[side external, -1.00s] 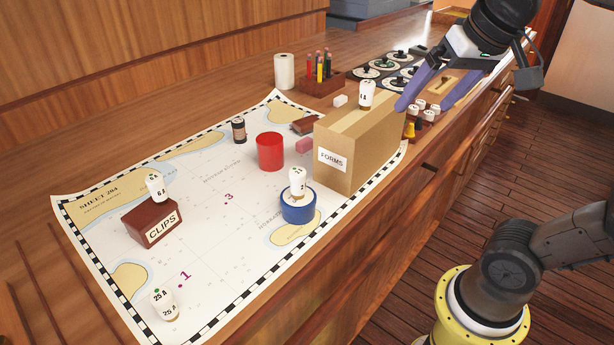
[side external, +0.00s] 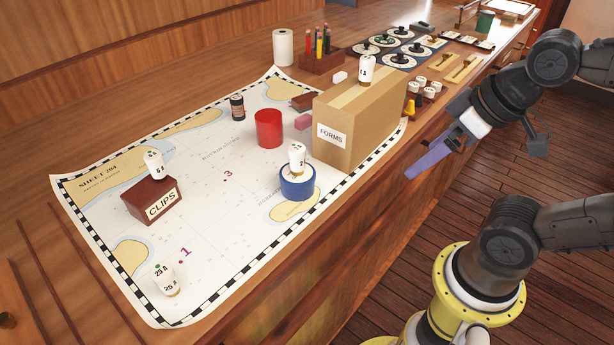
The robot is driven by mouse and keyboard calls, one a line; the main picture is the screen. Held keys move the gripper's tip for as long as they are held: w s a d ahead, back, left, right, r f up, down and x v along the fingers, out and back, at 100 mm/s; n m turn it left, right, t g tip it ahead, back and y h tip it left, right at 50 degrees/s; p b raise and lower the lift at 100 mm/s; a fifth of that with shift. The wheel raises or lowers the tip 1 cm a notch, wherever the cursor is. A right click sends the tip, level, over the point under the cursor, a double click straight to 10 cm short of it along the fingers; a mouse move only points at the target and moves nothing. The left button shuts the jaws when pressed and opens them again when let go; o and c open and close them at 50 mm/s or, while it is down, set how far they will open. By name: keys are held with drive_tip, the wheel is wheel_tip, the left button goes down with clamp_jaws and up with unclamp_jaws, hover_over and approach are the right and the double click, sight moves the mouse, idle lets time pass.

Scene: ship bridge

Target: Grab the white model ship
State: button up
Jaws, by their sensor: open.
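I cannot make out a white model ship in the side external view. My gripper (side external: 428,160) has purple fingers and hangs off the front edge of the counter, to the right of the cardboard FORMS box (side external: 352,128). It is open and I see nothing held in it. One finger shows clearly; the other is mostly hidden.
White fuse-like cylinders stand on the FORMS box (side external: 367,70), on a blue roll (side external: 298,188), on the CLIPS box (side external: 152,201) and on the chart (side external: 120,268). A red cup (side external: 269,128), pencil holder (side external: 322,62) and round dials (side external: 398,45) are also there.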

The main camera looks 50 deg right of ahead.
drive_tip(key=c, duration=0.4)
